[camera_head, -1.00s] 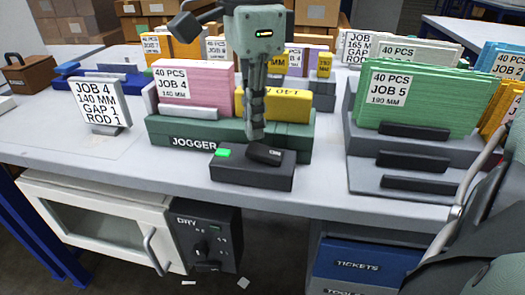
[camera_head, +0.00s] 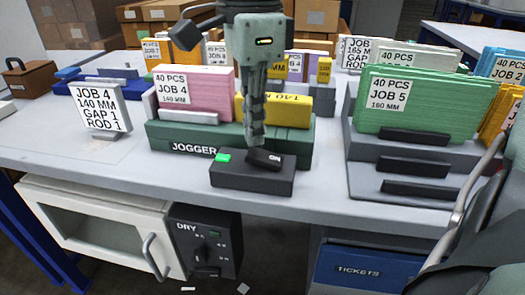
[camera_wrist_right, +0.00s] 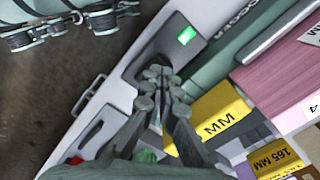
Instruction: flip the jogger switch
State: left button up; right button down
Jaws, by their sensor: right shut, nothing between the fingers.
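The jogger switch is a black box (camera_head: 250,182) at the front of the green jogger (camera_head: 180,135). It has a lit green lamp (camera_head: 223,157) at its left and a dark rocker (camera_head: 266,160) with "ON" at its right end. My right gripper (camera_head: 255,143) is shut and empty, pointing down with its fingertips right at or just above the rocker's left part; I cannot tell whether they touch. In the right wrist view the fingertips (camera_wrist_right: 156,74) cover much of the rocker, and the green lamp (camera_wrist_right: 186,35) shows beside them. My left gripper is out of view.
Pink cards (camera_head: 200,92) and a yellow block (camera_head: 285,103) stand in the jogger behind the switch. A job sign (camera_head: 100,107) stands to the left. A grey stepped rack (camera_head: 365,160) with green cards is at the right. The table front is clear.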

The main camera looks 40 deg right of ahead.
aim_at(254, 153)
jog(key=shift+f+b, duration=1.1)
jog(key=shift+f, duration=0.1)
dwell(1.0)
jog(key=shift+r+p, duration=2.5)
jog(key=shift+r, duration=1.05)
jog(key=shift+f, duration=0.1)
